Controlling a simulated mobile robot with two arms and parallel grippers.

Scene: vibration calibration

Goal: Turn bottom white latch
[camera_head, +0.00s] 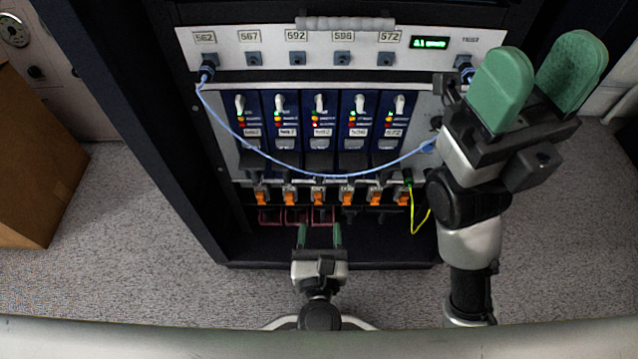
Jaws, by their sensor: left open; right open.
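A rack (225,200) stands ahead with a row of blue modules (262,110). Each module has a small white lever near its top, such as the leftmost white lever (240,104) and the rightmost white lever (399,104). I cannot tell which part is the bottom white latch; no separate one shows clearly. My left gripper (319,236) is open, low in front of the rack's bottom opening, below the orange connectors (290,197). Nothing shows between its fingers. My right gripper (545,78) is open and empty, raised at the right, and hides part of the rack's right side.
A blue cable (262,153) hangs in a loop across the modules and passes behind my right arm. A yellow cable (414,215) hangs at the lower right of the rack. A grey handle (345,23) tops the labelled panel (420,62). A cardboard box (35,165) stands left on carpet.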

